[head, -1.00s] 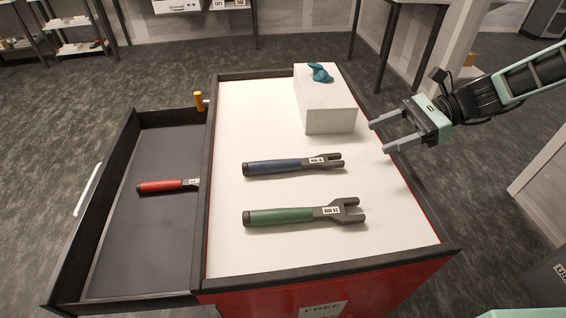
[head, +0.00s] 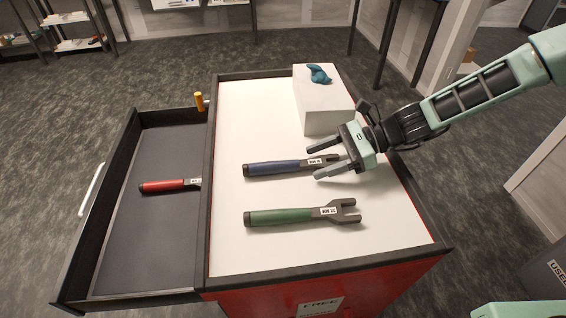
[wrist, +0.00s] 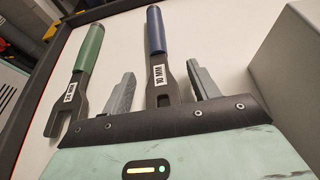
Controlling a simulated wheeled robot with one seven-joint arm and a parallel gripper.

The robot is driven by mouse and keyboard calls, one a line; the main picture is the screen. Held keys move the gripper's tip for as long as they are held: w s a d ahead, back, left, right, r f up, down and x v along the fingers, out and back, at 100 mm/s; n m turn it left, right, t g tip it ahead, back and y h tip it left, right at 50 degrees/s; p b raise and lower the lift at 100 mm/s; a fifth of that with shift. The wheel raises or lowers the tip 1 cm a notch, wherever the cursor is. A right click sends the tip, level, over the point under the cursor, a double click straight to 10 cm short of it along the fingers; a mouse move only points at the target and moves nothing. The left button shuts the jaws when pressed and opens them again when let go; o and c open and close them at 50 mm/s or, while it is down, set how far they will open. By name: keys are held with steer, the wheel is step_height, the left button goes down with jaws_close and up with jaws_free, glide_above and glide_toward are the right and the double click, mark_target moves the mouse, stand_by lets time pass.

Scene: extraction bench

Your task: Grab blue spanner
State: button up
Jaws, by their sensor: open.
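The blue spanner (head: 275,168) lies flat on the white top of the red cart (head: 290,245), its handle to the left and its forked head to the right. My gripper (head: 312,163) is open and empty, over the spanner's head end, which it partly hides in the head view. In the wrist view the blue spanner (wrist: 156,50) lies between the two spread fingers (wrist: 160,82), its label reading "10 MM". Whether the fingers are level with the spanner or above it, I cannot tell.
A green spanner (head: 285,216) lies in front of the blue one. A white block (head: 325,108) with a teal lump (head: 318,74) on it stands behind, close to my gripper. The open drawer (head: 150,240) at left holds a red-handled tool (head: 165,186).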

steer(key=shift+a+f, duration=0.1)
steer(key=shift+a, duration=0.1)
steer(key=c, duration=1.2)
